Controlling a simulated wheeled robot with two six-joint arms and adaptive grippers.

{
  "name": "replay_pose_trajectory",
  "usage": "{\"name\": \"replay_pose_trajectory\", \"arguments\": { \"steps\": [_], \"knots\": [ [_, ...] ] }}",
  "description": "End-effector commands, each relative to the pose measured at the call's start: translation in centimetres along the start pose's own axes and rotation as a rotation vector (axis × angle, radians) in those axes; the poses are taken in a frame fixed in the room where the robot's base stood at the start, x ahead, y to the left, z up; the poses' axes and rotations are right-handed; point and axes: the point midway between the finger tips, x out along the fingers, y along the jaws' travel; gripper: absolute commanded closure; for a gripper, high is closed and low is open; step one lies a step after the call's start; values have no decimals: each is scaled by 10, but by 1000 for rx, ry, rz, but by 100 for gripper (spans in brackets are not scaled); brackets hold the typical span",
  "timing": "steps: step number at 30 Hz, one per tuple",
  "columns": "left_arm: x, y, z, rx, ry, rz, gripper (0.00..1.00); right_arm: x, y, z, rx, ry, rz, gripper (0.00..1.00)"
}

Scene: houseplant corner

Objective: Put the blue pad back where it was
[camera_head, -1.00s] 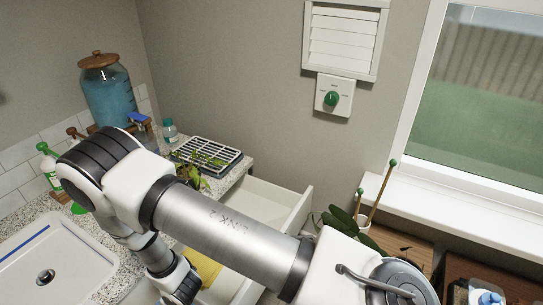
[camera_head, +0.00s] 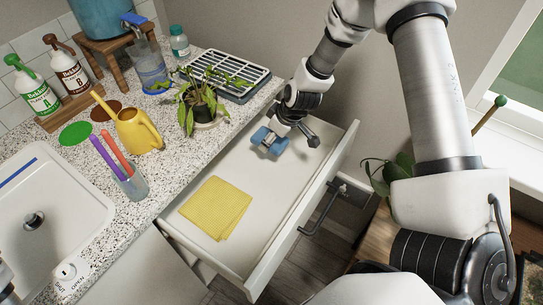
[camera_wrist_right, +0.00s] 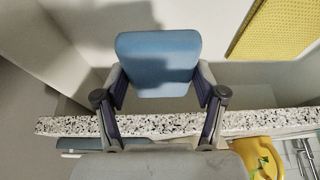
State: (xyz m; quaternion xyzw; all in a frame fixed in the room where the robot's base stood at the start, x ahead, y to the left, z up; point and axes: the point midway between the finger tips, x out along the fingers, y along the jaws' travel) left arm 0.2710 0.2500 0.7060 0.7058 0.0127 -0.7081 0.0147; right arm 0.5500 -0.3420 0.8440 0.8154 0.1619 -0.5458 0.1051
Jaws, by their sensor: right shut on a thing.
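The blue pad (camera_wrist_right: 158,62) is between the fingers of my right gripper (camera_wrist_right: 159,88) in the right wrist view. The gripper is shut on it. In the head view, my right arm reaches in from the right, and the gripper (camera_head: 272,139) is over the far part of the open white drawer (camera_head: 290,187). The pad (camera_head: 259,135) shows there too, partly covered by the fingers. I cannot tell whether the pad touches the drawer floor.
A yellow cloth (camera_head: 215,208) lies in the drawer's near part; bare floor lies between it and the pad.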

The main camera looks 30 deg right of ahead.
Motion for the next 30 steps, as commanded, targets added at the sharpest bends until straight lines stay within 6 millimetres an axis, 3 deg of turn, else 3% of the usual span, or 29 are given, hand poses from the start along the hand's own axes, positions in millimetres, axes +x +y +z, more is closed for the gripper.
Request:
{"name": "replay_pose_trajectory", "arguments": {
  "steps": [6,15,26,27,29,30],
  "knots": [
    [47,0,1,-1,-1,0,63,46,0,19,-6,-1,-2,81],
    [89,-1,0,0,0,0,63,90,0,38,-6,-1,0,81],
    [91,-1,0,-1,0,0,63,93,0,39,-5,-1,0,81],
    [91,-1,0,-1,0,0,63,93,0,39,-5,0,0,27],
    [90,-1,0,0,-1,0,63,92,0,38,-5,-1,0,6],
    [90,-1,0,0,-1,0,63,92,0,38,-5,-1,0,5]
  ]
}}
